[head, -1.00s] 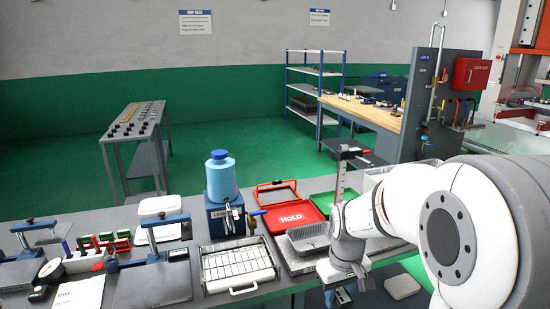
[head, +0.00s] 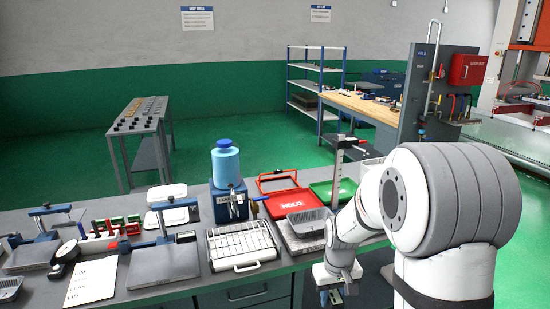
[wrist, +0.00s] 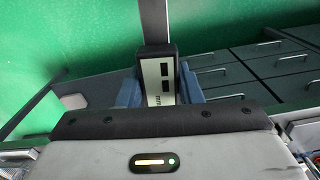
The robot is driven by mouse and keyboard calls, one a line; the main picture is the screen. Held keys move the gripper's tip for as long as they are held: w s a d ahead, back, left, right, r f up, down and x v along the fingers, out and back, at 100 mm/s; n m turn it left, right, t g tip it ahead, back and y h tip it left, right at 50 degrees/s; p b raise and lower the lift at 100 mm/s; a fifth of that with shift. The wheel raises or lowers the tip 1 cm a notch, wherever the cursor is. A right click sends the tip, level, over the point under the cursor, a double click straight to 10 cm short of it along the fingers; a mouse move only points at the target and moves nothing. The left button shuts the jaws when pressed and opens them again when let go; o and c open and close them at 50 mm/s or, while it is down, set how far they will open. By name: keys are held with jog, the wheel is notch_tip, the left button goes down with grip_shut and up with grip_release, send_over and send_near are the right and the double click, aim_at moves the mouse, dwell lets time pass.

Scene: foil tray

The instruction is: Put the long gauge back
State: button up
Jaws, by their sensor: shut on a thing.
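The long gauge (head: 338,168) stands upright in the head view, with its long beam and a jaw near the top. My arm hides its middle part. In the wrist view its dark and grey slider body (wrist: 160,75) sits between the two blue fingers, and the beam runs up out of the picture. My gripper (wrist: 160,94) is shut on this slider. In the head view my gripper (head: 336,293) is low, in front of the bench's front edge and largely covered by the wrist.
The grey bench (head: 205,275) carries a wire rack tray (head: 240,245), a blue bottle device (head: 227,180), a red HOLD tray (head: 291,203) and a green tray (head: 333,193). Behind stand a wooden workbench (head: 360,108) and a grey tool panel (head: 445,85). Green floor lies open beyond the bench.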

jog(key=w+f+m, duration=0.2)
jog(key=w+f, duration=0.1)
jog(key=f, duration=0.8)
jog(key=shift+w+f, duration=0.25)
jog(key=shift+w, duration=0.1)
jog(key=shift+d, duration=0.15)
dwell(0.3)
